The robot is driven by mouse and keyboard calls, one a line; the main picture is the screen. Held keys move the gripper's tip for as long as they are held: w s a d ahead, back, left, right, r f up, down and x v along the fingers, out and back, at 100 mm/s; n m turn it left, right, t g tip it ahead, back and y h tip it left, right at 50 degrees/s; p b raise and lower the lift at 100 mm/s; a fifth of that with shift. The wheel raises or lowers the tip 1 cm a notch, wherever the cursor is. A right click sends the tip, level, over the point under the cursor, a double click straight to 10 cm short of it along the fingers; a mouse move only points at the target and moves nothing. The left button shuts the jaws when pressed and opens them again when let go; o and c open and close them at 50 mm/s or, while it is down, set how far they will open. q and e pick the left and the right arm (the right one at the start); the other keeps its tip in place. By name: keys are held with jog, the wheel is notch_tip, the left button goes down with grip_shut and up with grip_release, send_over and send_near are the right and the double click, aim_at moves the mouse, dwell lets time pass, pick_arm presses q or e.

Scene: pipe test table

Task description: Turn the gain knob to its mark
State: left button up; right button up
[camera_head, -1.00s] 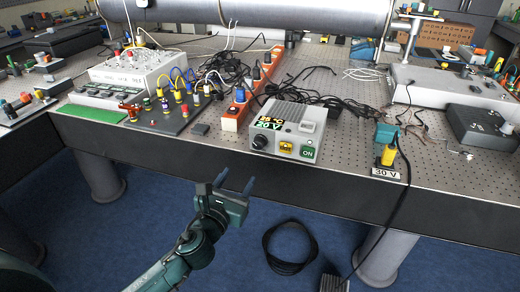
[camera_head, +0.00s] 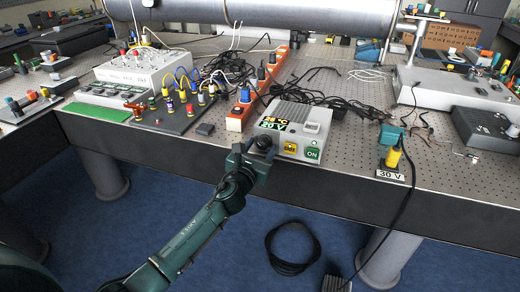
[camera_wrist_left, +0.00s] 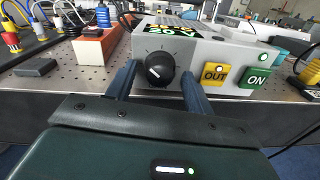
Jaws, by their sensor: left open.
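The gain knob (camera_wrist_left: 160,69) is a black round dial with a white pointer line, on the front face of a grey box (camera_head: 302,129). Small tick marks surround it in the left wrist view. The pointer slants toward the upper left. My left gripper (camera_head: 256,146) is at the front of the box, its two fingers on either side of the knob in the left wrist view (camera_wrist_left: 162,84). The fingers are open, with gaps to the knob. In the head view the gripper partly covers the knob. My right gripper is not in view.
A yellow OUT button (camera_wrist_left: 215,74) and a green ON button (camera_wrist_left: 254,78) sit right of the knob. An orange power strip (camera_head: 238,117) stands left of the box. Black cables lie behind it. The table's front edge (camera_head: 330,177) runs below.

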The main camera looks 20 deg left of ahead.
pick_arm(q)
jog(key=shift+c, duration=0.3)
jog(key=c, duration=0.9)
jog(key=shift+n, duration=0.3)
jog(key=n, duration=0.3)
jog(key=shift+n, duration=0.3)
jog(key=n, duration=0.4)
jog(key=shift+b, duration=0.35)
jog(key=n, duration=0.5)
jog(key=shift+n, duration=2)
